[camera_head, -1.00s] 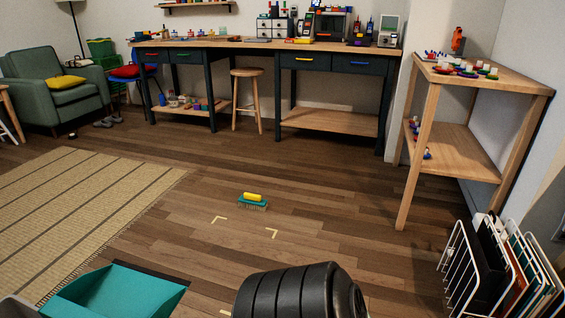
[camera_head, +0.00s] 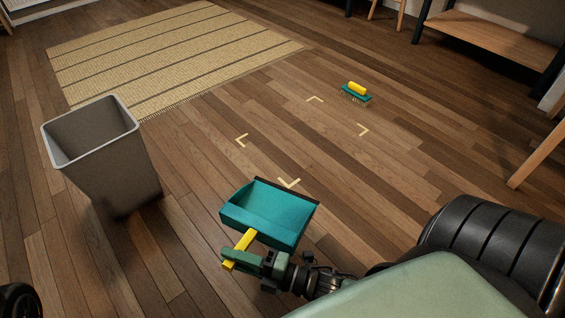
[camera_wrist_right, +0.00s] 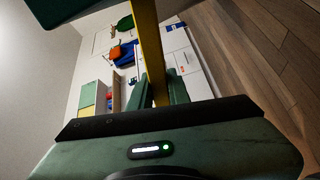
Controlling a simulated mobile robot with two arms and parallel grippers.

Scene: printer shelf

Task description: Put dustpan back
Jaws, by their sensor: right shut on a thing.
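The teal dustpan (camera_head: 268,212) with a yellow handle (camera_head: 240,247) is in the head view, low in the middle. My right gripper (camera_head: 245,258) is shut on the yellow handle. In the right wrist view the handle (camera_wrist_right: 146,50) runs between my two green fingers (camera_wrist_right: 158,88). The dustpan's pan shows just in front of the nearest pale yellow corner mark (camera_head: 289,183) on the floor. Its height above the floor is hard to tell. My left gripper is not in view.
A grey bin (camera_head: 105,160) stands on the floor at left. A teal brush with a yellow top (camera_head: 356,92) lies on the floor beyond the corner marks. A striped mat (camera_head: 170,55) lies at the back left. The marked floor square is clear. A bench (camera_head: 495,40) stands at upper right.

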